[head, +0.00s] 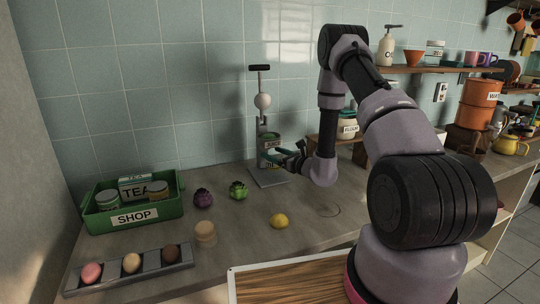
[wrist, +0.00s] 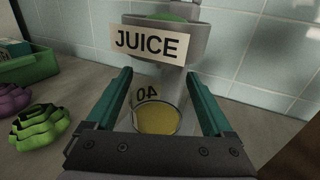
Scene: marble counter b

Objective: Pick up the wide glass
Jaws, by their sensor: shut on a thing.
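A clear wide glass (wrist: 157,116) with yellow liquid in its bottom and a "40" label shows in the wrist view. My gripper (wrist: 158,78) has its two teal fingers on either side of the glass and is shut on it. The glass is in front of and below the juicer's grey head, which bears a "JUICE" sign (wrist: 147,42). In the head view my gripper (head: 282,155) reaches left to the juicer (head: 263,118). The glass cannot be made out clearly there, and whether it touches the juicer's base cannot be told.
A green "SHOP" crate (head: 169,213) and a grey egg tray (head: 188,254) lie further left. Flour jar (head: 348,129) stands behind my arm.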

